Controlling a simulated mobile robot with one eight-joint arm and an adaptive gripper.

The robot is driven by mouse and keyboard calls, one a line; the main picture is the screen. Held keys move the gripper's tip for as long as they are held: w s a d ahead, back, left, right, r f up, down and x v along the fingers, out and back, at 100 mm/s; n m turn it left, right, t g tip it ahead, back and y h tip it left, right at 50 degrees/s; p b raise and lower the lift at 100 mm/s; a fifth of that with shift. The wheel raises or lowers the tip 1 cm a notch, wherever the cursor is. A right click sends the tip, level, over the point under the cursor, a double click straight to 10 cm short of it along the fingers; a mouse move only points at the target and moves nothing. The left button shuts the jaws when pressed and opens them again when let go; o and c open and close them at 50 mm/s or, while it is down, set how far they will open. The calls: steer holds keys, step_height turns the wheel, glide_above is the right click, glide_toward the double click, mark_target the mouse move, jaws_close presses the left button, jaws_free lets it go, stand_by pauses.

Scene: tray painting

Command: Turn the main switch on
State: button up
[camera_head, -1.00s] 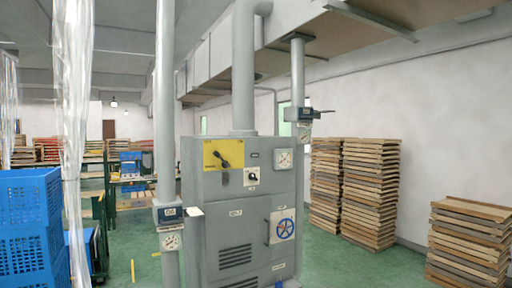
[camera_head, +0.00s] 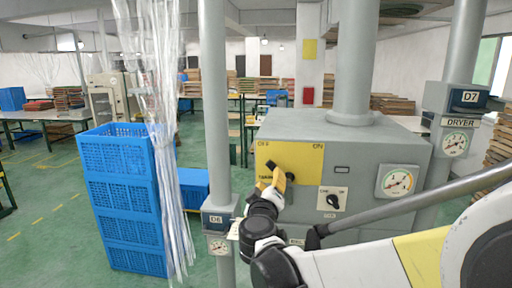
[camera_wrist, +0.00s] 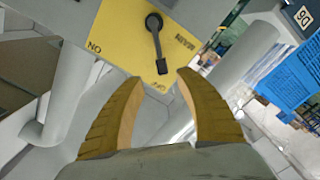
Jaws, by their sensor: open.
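The main switch is a black lever (camera_head: 288,177) on a yellow plate (camera_head: 306,157) marked OFF at left and ON at right, on the grey cabinet's front. The lever's free end points up and left, toward OFF. In the wrist view, the lever (camera_wrist: 155,38) points at the OFF mark on the yellow plate (camera_wrist: 118,32). My gripper (camera_head: 270,172) is in front of the plate's lower left part and hides some of it. Its yellow fingers are open and empty in the wrist view (camera_wrist: 161,78). The lever's end shows just ahead of the gap between the fingertips; contact cannot be told.
A smaller rotary switch (camera_head: 332,199) and a dial gauge (camera_head: 397,181) are right of the plate on the cabinet (camera_head: 345,125). A grey pipe (camera_head: 215,100) with a D6 box stands at left. Blue crates (camera_head: 125,200) are stacked further left, beside clear hanging plastic.

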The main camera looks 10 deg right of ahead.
mark_target(270, 166)
steer(key=x, duration=1)
steer(key=shift+w+a+r, duration=0.2)
steer(key=shift+w+a, duration=0.05)
steer(key=shift+w, duration=0.05)
steer(key=shift+s, duration=0.1)
jaws_close()
